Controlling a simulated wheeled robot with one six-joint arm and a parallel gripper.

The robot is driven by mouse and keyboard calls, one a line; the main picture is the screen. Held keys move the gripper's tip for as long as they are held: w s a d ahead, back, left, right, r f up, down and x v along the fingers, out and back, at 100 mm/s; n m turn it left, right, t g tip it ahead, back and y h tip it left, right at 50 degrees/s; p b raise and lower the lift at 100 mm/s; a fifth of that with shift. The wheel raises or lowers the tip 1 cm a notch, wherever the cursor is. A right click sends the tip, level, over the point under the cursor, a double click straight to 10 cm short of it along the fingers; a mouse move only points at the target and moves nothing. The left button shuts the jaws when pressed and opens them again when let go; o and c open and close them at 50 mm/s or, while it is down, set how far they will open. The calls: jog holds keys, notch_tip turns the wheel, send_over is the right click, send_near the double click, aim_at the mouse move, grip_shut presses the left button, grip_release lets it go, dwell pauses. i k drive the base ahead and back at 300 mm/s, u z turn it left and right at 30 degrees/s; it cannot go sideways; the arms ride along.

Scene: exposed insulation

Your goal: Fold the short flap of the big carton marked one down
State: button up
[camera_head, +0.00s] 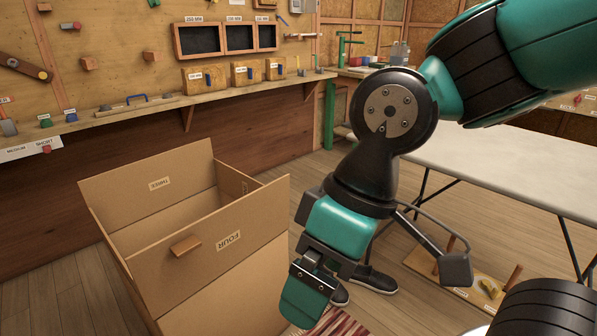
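The big carton (155,225) stands at the lower left with its top open. Its far panel has an upside-down label reading THREE. Its near panel (210,262) reads FOUR and has a small wooden block handle on its outside. A narrower panel (232,182) at the right end bears a small label too small to read. I cannot make out a flap marked one. My gripper (308,292) hangs right of the near panel, apparently apart from it, and points down. Its fingers are seen edge-on, so their opening is unclear. The carton's lower part is cut off by the picture edge.
A wall shelf (150,107) with small blocks and tools runs behind the carton. A white table (510,170) stands at the right. Dark shoes (372,279), a wooden tray (480,290) and a striped cloth (340,323) lie on the floor near my gripper.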

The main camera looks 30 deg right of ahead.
aim_at(235, 183)
jog(key=z, duration=0.5)
jog(key=i, duration=0.95)
jog(key=u, duration=0.45)
